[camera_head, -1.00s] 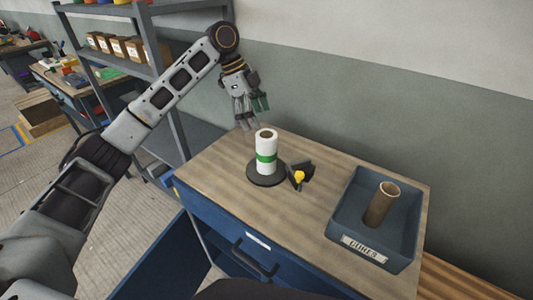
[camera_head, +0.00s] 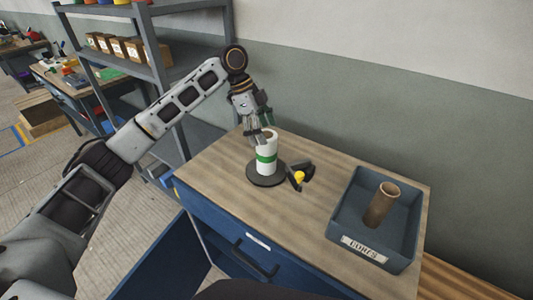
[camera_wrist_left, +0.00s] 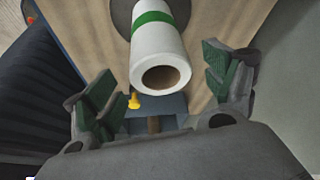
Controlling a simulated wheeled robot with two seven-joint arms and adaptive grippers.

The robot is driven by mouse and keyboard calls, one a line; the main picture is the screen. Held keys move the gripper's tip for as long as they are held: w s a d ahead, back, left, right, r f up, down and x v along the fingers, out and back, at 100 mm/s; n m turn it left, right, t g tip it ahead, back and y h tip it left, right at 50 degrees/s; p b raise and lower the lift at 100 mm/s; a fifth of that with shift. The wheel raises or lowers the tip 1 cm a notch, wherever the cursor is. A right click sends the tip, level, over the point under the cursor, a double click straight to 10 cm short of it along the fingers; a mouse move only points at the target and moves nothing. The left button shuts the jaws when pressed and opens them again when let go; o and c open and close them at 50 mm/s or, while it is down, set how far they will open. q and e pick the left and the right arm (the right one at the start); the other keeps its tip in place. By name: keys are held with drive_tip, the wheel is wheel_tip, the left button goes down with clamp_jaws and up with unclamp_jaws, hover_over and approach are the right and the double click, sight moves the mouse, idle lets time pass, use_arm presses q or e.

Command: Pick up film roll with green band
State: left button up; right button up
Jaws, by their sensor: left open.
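The film roll with a green band (camera_head: 266,160) is white with a brown core and stands upright on a round dark base (camera_head: 267,180) on the wooden bench top. My left gripper (camera_head: 262,136) is open just above and behind the roll's top in the head view. In the left wrist view, the roll (camera_wrist_left: 158,55) shows from above with its hollow end toward the camera. The open fingers (camera_wrist_left: 165,88) are to either side of its near end, with gaps between them and the roll. My right gripper is not in view.
A small black holder with a yellow knob (camera_head: 299,177) is close to the right of the base. A blue bin (camera_head: 343,222) labelled CORES holds a brown tube (camera_head: 382,204). Grey shelving (camera_head: 150,45) stands behind the arm.

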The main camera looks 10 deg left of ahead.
sight(266, 153)
use_arm(q)
drive_tip(key=shift+x, duration=1.95)
drive_tip(key=shift+r, duration=0.1)
drive_tip(key=c, duration=1.8)
